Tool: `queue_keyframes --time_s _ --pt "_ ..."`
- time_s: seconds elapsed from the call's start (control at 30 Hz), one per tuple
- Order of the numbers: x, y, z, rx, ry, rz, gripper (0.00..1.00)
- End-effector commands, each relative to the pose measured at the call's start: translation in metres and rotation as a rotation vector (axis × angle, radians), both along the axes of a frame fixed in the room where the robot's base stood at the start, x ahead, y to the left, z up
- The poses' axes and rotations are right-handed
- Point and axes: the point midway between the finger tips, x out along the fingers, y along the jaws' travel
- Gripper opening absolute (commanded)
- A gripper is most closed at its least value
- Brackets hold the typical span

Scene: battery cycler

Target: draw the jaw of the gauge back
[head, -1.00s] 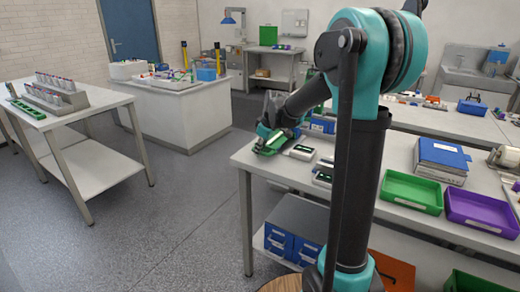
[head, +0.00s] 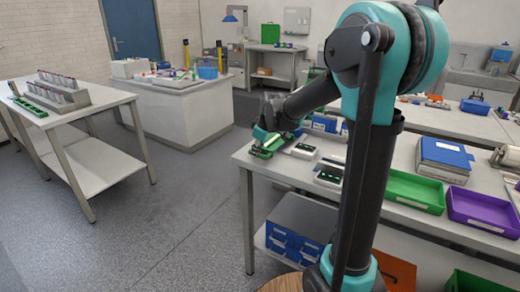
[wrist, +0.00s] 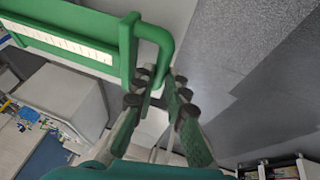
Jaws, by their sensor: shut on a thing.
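The green gauge (head: 265,151) is at the left end of the long white table in the head view. In the wrist view its green body (wrist: 70,32) with a cream scale strip (wrist: 65,40) fills the upper left. A green bent bar (wrist: 160,38), which looks like the gauge's jaw, comes down at its right end. My gripper (wrist: 160,98) is shut on the lower part of this bar, with a finger on each side. My gripper (head: 265,136) is over the gauge in the head view and hides part of it. The exact contact is partly hidden by the fingers.
Small devices (head: 305,151) lie right of the gauge on the long table. A green tray (head: 413,190) and a purple tray (head: 475,208) stand farther right. A rack of tubes (head: 62,90) is on the left table. The floor left of the long table is clear.

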Motion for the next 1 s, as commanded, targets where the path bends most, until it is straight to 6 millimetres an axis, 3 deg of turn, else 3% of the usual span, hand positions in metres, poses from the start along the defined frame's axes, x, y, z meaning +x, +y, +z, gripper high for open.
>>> queue_keyframes --time_s 0.17,0.2,0.27,0.67,0.87,1.0 --pt "-0.004 0.003 -0.001 0.005 0.009 0.004 0.0" --pt "-0.004 0.003 -0.001 0.005 0.009 0.004 0.16" --pt "-0.004 0.003 -0.001 0.005 0.009 0.004 0.22" --pt "-0.003 0.001 0.002 0.003 0.006 0.003 0.22" --pt "-0.012 -0.004 0.023 0.003 0.006 0.002 0.22" --pt "-0.023 -0.01 0.048 0.003 0.006 0.002 0.22"
